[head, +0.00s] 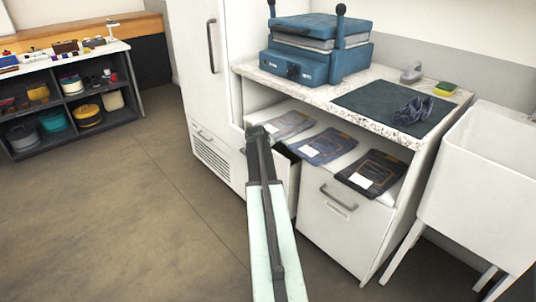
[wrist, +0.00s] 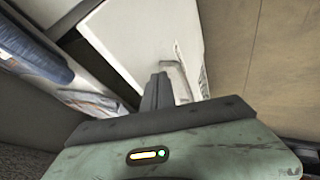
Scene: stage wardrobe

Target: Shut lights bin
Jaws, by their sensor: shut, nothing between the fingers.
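Two white bin fronts sit under the counter. The left bin (head: 292,196) is mostly hidden behind my arm; a dark gap at its top shows it standing open. The right bin (head: 345,226), with a grey bar handle, looks flush and shut. No label naming the lights bin is readable. My gripper (head: 257,134) is shut and empty, reaching up in front of the left bin. In the wrist view, my gripper (wrist: 158,82) is close to a white panel (wrist: 135,38) with a bar handle beside the fingers. I cannot tell whether they touch.
Folded jeans (head: 322,146) lie on the shelf above the bins. A blue press (head: 315,52) stands on the speckled counter (head: 283,86). A tall white cabinet (head: 196,70) is at left and a white sink (head: 482,165) at right. The floor (head: 120,215) at left is clear.

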